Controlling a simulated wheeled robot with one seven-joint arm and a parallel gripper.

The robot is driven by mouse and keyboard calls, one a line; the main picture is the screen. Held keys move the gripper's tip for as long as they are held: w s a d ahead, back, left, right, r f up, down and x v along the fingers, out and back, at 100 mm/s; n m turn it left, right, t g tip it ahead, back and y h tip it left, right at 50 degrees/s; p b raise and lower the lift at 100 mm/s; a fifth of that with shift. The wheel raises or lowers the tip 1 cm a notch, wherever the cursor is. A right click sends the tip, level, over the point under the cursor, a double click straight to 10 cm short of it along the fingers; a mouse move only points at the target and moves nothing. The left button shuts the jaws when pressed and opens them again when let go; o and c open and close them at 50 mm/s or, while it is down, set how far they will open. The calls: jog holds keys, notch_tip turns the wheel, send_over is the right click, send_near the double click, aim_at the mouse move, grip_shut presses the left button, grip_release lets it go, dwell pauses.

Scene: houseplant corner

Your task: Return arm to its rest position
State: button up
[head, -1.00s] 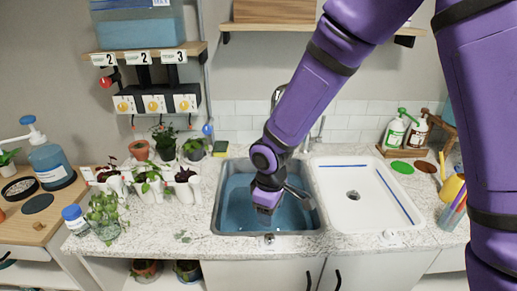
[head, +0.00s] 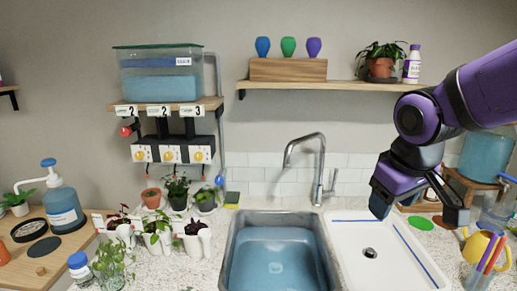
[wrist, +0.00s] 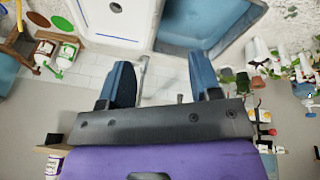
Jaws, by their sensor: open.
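My arm reaches in from the right edge of the head view. My gripper (head: 452,203) hangs above the white drainboard side, right of the faucet. It is raised clear of the counter. In the wrist view my gripper (wrist: 162,70) shows two dark blue fingers spread apart with nothing between them. The grey sink basin (head: 233,250), with blue water in it, is left of my gripper. The white basin (head: 352,259) with its drain lies below and to the left of the gripper.
A faucet (head: 318,165) stands behind the sink. A yellow watering can (head: 480,246) and a cup of pens (head: 485,275) are close on the right. A high shelf (head: 345,86) holds bulbs and a plant. Several potted plants (head: 157,230) stand left.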

jog(key=s+d+r+m+t, duration=0.1)
jog(key=s+d+r+m, duration=0.3)
jog(key=s, duration=0.7)
jog(key=shift+s+d+r+t+y, duration=0.35)
jog(key=shift+d+r, duration=0.55)
jog(key=shift+d, duration=0.15)
